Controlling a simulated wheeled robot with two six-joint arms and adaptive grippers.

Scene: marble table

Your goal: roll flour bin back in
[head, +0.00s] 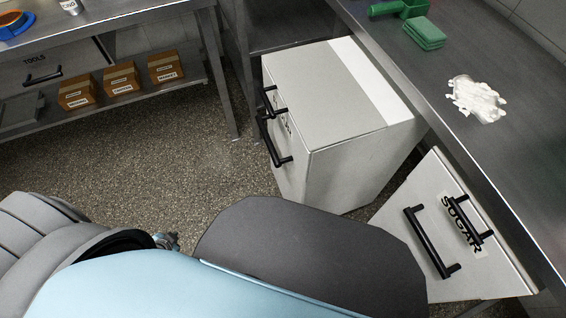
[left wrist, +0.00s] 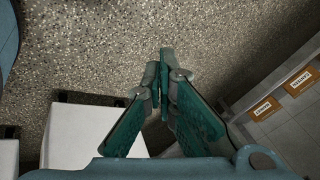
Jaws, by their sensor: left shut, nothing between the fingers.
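A white bin (head: 335,105) with two black handles (head: 275,140) stands pulled out from under the steel table; its label is too oblique to read. A second white bin, labelled SUGAR (head: 460,225), stands at the right by the same table. My left gripper is mostly hidden behind my own arm in the head view. In the left wrist view my left gripper (left wrist: 164,68) is shut and empty over the speckled floor, apart from a white bin (left wrist: 85,137) with a black handle at lower left. My right gripper is not in view.
The floor (head: 190,150) between is clear.

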